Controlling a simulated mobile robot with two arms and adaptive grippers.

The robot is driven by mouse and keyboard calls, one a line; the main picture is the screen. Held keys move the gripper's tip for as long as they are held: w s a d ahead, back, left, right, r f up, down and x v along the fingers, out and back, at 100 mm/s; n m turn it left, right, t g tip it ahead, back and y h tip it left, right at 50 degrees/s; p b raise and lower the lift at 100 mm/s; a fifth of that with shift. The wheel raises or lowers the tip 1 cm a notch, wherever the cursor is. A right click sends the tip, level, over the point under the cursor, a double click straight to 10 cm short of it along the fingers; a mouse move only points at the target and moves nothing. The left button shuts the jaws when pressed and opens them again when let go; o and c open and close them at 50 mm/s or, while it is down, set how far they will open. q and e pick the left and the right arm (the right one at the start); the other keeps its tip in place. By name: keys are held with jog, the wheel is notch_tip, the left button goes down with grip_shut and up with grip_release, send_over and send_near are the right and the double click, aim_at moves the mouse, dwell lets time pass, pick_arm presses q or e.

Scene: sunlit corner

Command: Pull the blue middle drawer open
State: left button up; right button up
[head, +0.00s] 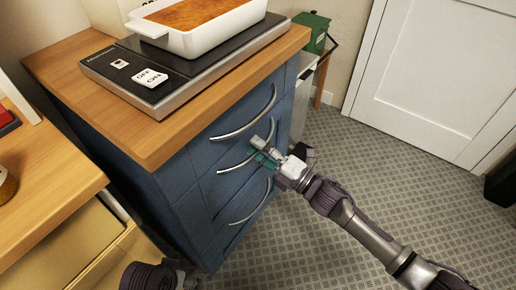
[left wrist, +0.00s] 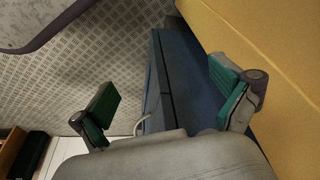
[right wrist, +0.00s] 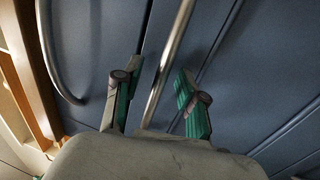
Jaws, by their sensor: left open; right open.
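The blue cabinet has several drawers with curved silver handles. The blue middle drawer (head: 212,187) looks closed, and its handle (head: 236,165) shows in the head view. My right gripper (head: 262,151) is at the right part of this handle. In the right wrist view my right gripper (right wrist: 155,100) is open, with the handle bar (right wrist: 168,62) running between its green-padded fingers. I cannot tell whether the fingers touch the bar. My left gripper (left wrist: 165,105) is open and empty, with the cabinet's blue side (left wrist: 195,85) beyond it; its fingers are out of the head view.
A wooden desk (head: 50,190) stands at left. A green bin (head: 312,32) is behind.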

pick_arm(q)
jog(key=shift+r, duration=0.1)
pick_arm(e)
grip_shut()
pick_arm(q)
jog(key=shift+s, duration=0.1)
dwell(0.4)
